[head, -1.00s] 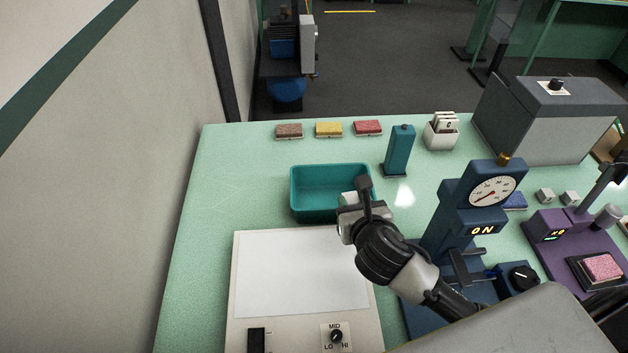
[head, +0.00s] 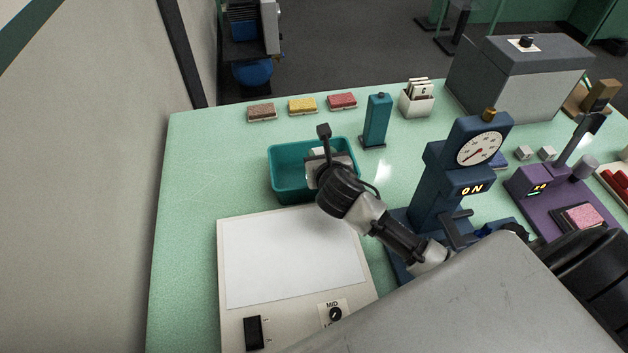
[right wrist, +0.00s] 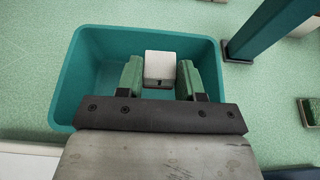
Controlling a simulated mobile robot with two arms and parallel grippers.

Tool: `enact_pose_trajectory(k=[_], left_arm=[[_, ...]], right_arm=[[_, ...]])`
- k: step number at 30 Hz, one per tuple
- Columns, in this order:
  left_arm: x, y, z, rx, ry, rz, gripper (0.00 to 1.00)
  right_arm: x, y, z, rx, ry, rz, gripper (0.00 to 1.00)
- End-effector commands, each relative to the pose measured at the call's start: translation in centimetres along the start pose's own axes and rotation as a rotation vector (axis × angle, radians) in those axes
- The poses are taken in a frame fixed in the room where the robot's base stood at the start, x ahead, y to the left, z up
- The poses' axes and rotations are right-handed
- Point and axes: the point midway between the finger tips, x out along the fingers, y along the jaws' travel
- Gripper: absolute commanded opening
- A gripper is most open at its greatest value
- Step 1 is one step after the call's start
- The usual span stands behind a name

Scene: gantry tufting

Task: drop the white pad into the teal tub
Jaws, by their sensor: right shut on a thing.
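The teal tub (head: 283,185) stands on the green bench behind the white-topped panel. It also fills the upper part of the right wrist view (right wrist: 62,85). My right gripper (head: 316,162) reaches over the tub from the right, pointing down. In the right wrist view its two green-padded fingers (right wrist: 160,80) are shut on the white pad (right wrist: 160,66), a small pale block. The pad shows against the tub's inside; its exact height above the floor is hard to tell. In the head view the gripper mostly hides the pad. My left gripper is not in view.
A teal post (head: 376,122) stands just behind and right of the tub. A blue dial press (head: 440,195) is to the right. Brown, yellow and red pads (head: 302,106) lie behind the tub. The panel (head: 295,255) lies in front. Bench left of the tub is clear.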

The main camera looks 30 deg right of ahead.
Motion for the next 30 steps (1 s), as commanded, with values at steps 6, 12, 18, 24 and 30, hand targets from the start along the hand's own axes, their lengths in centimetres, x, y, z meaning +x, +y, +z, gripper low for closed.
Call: enact_pose_trajectory(k=[6,12,18,24,30], left_arm=[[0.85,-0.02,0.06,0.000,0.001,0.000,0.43],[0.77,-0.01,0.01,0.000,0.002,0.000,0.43],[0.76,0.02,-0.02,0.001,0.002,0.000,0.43],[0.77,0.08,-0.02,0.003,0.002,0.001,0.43],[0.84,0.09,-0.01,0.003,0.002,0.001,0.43]], right_arm=[[0.24,-0.02,-0.57,0.001,0.000,0.000,0.15],[0.20,-0.01,-0.51,0.001,0.000,0.000,0.15],[0.20,-0.01,-0.52,0.001,0.000,0.000,0.63],[0.21,-0.01,-0.53,0.000,0.000,0.000,0.67],[-0.51,0.00,-0.57,-0.001,0.000,0.000,0.67]])
